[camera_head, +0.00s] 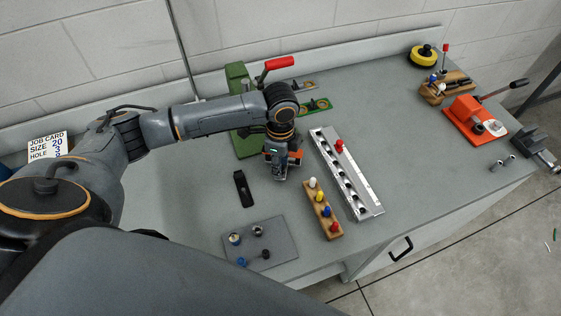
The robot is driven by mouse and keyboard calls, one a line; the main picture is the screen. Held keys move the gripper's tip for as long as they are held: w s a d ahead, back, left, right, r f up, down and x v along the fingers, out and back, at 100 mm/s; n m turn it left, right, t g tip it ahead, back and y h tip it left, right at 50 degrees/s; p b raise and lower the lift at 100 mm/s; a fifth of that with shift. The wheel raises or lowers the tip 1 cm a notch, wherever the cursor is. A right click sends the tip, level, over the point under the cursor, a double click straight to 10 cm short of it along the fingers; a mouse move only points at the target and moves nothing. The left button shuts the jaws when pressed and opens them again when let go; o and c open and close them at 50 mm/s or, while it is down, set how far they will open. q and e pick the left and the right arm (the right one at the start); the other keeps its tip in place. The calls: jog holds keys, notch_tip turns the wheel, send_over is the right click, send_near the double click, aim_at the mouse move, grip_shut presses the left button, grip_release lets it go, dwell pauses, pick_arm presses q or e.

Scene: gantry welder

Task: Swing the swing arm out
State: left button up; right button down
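A green machine body (236,82) stands at the back of the bench, left of centre, with a red-handled lever (274,66) reaching out to the right near its top. I cannot tell for sure which part is the swing arm; my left arm hides part of the green machine. My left gripper (281,172) points down over the bench just in front of the green machine and left of the long metal rail. Its fingertips are small and partly hidden, so its opening cannot be made out. I see nothing clearly held in it. My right gripper is not in view.
A metal rail with holes (347,174) holds a red knob. Left and front are a wooden peg block (324,210), a black strip (243,189) and a grey plate (275,240). An orange lever device (463,113) stands right. Bench between rail and orange device is clear.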

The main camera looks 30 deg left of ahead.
pick_arm(q)
jog(key=shift+f, duration=0.15)
grip_shut()
jog(key=shift+d, duration=0.15)
jog(key=shift+w+d+r+n+p, duration=0.2)
jog(key=shift+d+p, duration=0.15)
jog(key=shift+p, duration=0.25)
jog(key=shift+w+d+r+n+p, duration=0.1)
jog(key=shift+d+r+n+p, duration=0.15)
jog(key=shift+p, duration=0.35)
jog(key=shift+w+d+f+n+p, duration=0.15)
jog(key=shift+d+f+n+p, duration=0.1)
jog(key=shift+d+p, duration=0.15)
jog(key=shift+w+d+f, duration=0.1)
jog(key=shift+w+d, duration=0.1)
jog(key=shift+d, duration=0.05)
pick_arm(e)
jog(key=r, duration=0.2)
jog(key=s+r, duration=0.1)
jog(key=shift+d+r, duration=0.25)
pick_arm(q)
grip_release()
